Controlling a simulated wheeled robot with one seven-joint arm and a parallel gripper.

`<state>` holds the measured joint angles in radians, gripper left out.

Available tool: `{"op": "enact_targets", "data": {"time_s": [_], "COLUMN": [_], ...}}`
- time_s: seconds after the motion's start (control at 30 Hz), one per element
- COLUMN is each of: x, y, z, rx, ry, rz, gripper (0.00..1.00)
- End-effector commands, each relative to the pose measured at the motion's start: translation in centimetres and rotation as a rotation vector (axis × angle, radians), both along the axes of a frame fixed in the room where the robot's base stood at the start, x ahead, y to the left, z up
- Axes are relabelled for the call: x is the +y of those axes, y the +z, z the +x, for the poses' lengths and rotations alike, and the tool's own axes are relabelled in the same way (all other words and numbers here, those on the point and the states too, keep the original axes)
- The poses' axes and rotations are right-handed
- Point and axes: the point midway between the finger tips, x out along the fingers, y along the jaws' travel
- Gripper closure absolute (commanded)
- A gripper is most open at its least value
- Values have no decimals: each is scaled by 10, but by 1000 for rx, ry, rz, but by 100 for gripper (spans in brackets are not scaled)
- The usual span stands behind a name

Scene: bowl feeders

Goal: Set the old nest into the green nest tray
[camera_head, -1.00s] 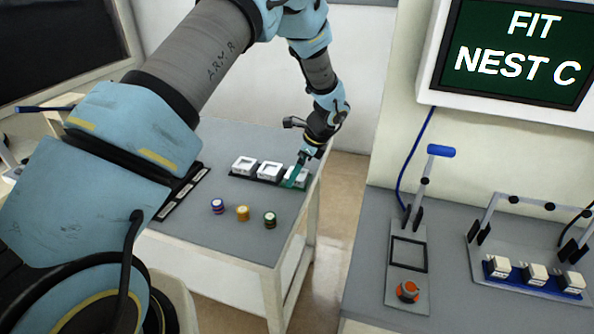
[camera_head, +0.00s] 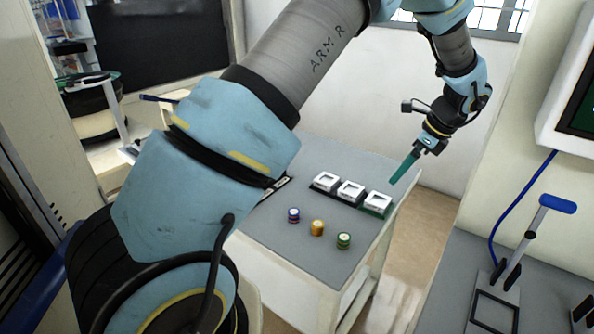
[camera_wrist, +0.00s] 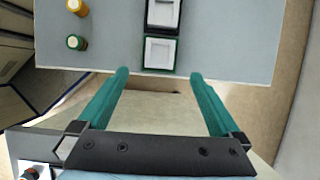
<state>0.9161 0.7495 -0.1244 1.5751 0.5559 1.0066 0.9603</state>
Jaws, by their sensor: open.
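A white square nest (camera_head: 378,199) sits in the green nest tray (camera_head: 373,210), at the right end of a row of three white nests on the grey table. In the wrist view that nest (camera_wrist: 160,54) lies inside the green rim, looking level, with a pale square recess. My gripper (camera_head: 393,182) is open and empty, raised above and beside the tray near the table's right edge. In the wrist view its green fingers (camera_wrist: 160,73) are spread wide, with nothing between them.
Two more white nests (camera_head: 350,191) (camera_head: 325,181) stand in dark trays to the left. Blue, yellow and green-banded round pieces (camera_head: 317,228) stand in front. A second bench with a blue-handled lever clamp (camera_head: 556,204) is at right. The table's front is mostly clear.

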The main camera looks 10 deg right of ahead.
Motion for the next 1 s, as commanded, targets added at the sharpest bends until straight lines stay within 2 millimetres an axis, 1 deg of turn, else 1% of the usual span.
{"op": "enact_targets", "data": {"time_s": [0.07, 0.13, 0.17, 0.2, 0.27, 0.3, 0.37, 0.4, 0.47, 0.5, 0.6, 0.7, 0.8, 0.9, 1.0], "x": [12, 37, 53, 79, 125, 158, 208, 239, 280, 305, 353, 382, 396, 401, 400], "y": [3, 10, 13, 18, 27, 33, 40, 44, 48, 50, 53, 53, 52, 51, 51], "z": [5, 13, 17, 23, 28, 28, 22, 16, 2, -9, -37, -60, -73, -78, -78], "rx": [-1, -2, -2, -7, -15, -24, -43, -58, -84, -104, -155, -195, -221, -230, -230], "ry": [42, 143, 207, 313, 512, 662, 900, 1060, 1294, 1442, 1761, 1989, 2117, 2163, 2165], "rz": [-13, -47, -67, -103, -166, -212, -283, -328, -393, -433, -517, -574, -606, -617, -616], "gripper": [0, 0, 0, 0, 0, 0, 0, 0, 0, 0, 0, 0, 0, 0, 0]}}
